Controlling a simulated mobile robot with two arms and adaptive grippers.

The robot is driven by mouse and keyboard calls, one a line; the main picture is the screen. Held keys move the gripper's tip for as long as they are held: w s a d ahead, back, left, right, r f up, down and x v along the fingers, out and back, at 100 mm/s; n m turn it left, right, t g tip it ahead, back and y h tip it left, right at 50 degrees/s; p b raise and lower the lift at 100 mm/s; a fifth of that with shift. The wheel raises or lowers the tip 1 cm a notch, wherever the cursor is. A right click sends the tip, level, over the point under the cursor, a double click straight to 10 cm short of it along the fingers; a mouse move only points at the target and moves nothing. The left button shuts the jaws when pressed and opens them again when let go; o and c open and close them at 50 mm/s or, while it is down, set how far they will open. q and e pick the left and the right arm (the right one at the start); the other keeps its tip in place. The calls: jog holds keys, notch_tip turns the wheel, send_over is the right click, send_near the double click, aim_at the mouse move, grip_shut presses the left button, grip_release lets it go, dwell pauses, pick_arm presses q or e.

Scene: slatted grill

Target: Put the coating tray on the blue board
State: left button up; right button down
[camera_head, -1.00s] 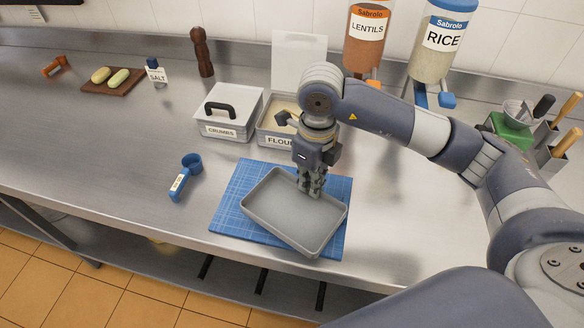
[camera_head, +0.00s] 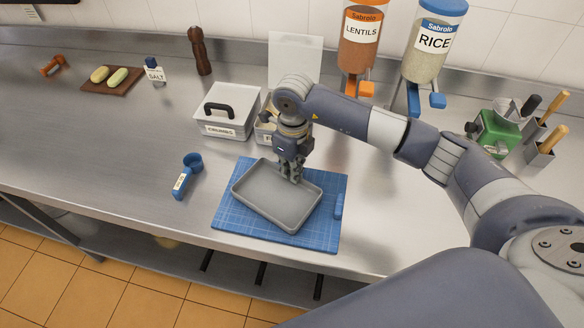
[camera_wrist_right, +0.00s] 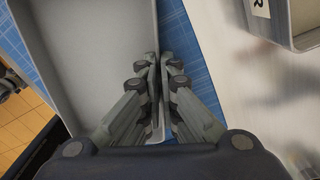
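The grey coating tray (camera_head: 275,197) lies over the blue board (camera_head: 240,226) on the steel counter, slightly turned, with blue showing around it in the head view. The tray also shows in the right wrist view (camera_wrist_right: 85,50), with the blue board (camera_wrist_right: 190,45) beside it. My right gripper (camera_head: 291,178) is at the tray's back right edge, pointing down. In the right wrist view its fingers (camera_wrist_right: 163,80) are closed together on the tray's rim. Whether the tray rests fully on the board or hovers slightly, I cannot tell. My left gripper is not in view.
A lidded crumbs box (camera_head: 228,112) and a flour box (camera_head: 262,137) stand behind the board. A blue scoop (camera_head: 188,176) lies left of it. Lentil and rice dispensers stand at the back.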

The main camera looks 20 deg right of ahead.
jog(key=c, duration=2.3)
grip_release()
jog(key=shift+f, duration=0.15)
jog(key=o, duration=0.5)
jog(key=shift+r, duration=0.25)
jog(key=shift+r+b, duration=0.3)
jog(key=shift+r, duration=0.05)
notch_tip(320, 180, up, 11)
jog(key=b, duration=0.3)
jog(key=shift+d, duration=0.15)
jog(key=shift+r, duration=0.1)
